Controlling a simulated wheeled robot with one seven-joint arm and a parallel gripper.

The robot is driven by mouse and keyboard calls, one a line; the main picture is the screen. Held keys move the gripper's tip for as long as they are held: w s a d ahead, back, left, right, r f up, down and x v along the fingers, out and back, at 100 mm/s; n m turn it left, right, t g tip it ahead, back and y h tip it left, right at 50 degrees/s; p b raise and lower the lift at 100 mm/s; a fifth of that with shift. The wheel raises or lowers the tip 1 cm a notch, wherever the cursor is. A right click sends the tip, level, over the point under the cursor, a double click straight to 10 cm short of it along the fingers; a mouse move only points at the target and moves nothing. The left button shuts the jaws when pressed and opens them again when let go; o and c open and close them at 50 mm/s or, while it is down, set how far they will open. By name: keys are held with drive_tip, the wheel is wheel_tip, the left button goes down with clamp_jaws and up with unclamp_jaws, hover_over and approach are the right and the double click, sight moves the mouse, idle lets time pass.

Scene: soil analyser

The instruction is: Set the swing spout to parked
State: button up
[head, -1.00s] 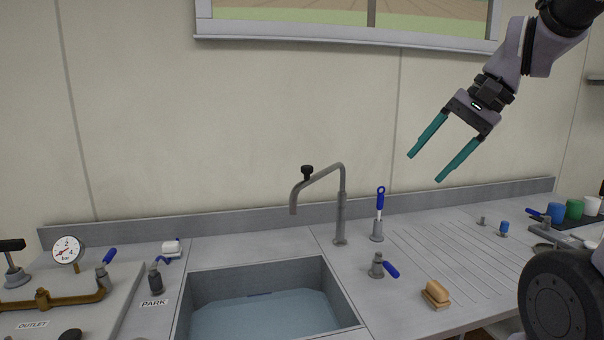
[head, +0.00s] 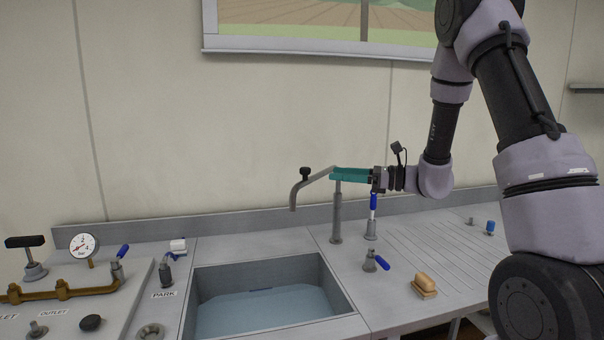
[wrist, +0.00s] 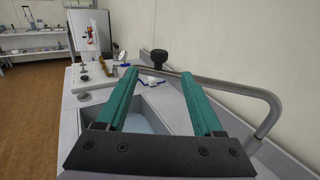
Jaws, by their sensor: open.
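The swing spout (head: 336,215) is a grey bent pipe standing behind the sink, its arm reaching left over the basin with a black knob (head: 305,173) on top near the outlet end. In the wrist view the spout's pipe (wrist: 235,88) runs across from the right, and its knob (wrist: 160,58) is beyond the fingertips. My gripper (head: 334,174) is level with the top of the spout and points left toward the knob. In the wrist view my gripper (wrist: 159,72) is open and empty. The PARK label (head: 164,294) lies on the counter left of the sink.
The sink basin (head: 265,300) holds water. Brass pipework (head: 62,290) and a gauge (head: 83,246) are at left. The wall is close behind.

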sight(305, 168)
drive_tip(key=x, duration=1)
drive_tip(key=shift+a, duration=0.15)
clamp_jaws()
idle(1.1)
